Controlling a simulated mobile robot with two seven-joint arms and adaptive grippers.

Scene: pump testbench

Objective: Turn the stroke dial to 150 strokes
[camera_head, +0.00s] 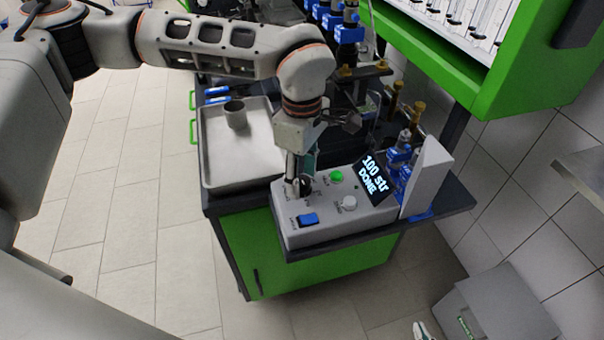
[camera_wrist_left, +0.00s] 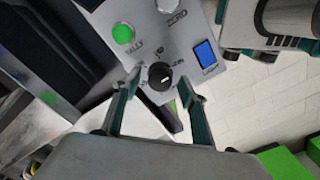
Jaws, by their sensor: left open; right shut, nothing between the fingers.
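The stroke dial (camera_wrist_left: 160,76) is a small black knob with a white pointer mark on the grey control box (camera_head: 330,220). The printed marks around it are too blurred to read. My left gripper (camera_head: 300,184) comes down over it, and in the left wrist view its fingers (camera_wrist_left: 159,80) stand open on either side of the dial. Contact cannot be told. The display (camera_head: 373,178) reads "100 str DONE". My right gripper (camera_head: 422,329) shows only in part at the bottom edge; it also appears in the left wrist view (camera_wrist_left: 282,38), away from the box.
A green button (camera_head: 337,176), a white knob (camera_head: 349,203) and a blue button (camera_head: 308,219) sit close to the dial. A metal tray (camera_head: 215,160) with a cup (camera_head: 236,115) stands left. Blue-fitted pump parts stand behind. A grey bin (camera_head: 500,305) is on the floor.

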